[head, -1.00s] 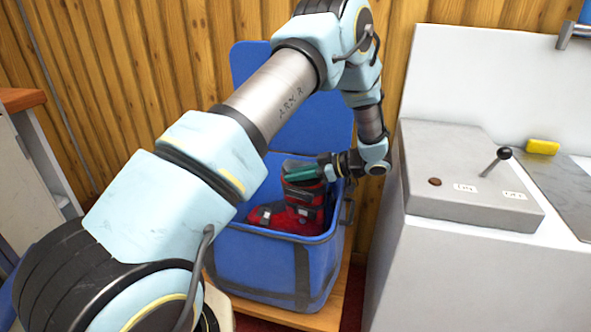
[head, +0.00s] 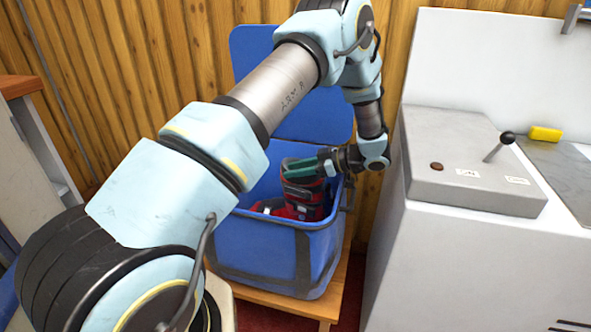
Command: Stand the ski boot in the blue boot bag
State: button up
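The blue boot bag (head: 262,252) stands open with its lid panel raised at the back. The red and black ski boot (head: 304,198) is inside its opening, roughly upright with the cuff up and the toe to the left. A dark teal part shows at its top. The bag's front wall hides the lower boot, so I cannot tell whether its sole touches the bottom. My gripper (head: 324,161) reaches in from the right and is at the top of the cuff. It appears shut on the boot; its fingertips are small and partly hidden.
The bag rests on a low wooden stand (head: 322,305) against the wood-panelled wall (head: 140,90). A white bench at right carries a grey control box (head: 465,165) with a lever and a yellow block (head: 545,133). A cabinet (head: 30,150) stands at far left.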

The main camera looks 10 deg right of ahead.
jog(key=shift+o, duration=0.9)
jog(key=shift+d, duration=0.1)
jog(key=shift+s+f, duration=0.1)
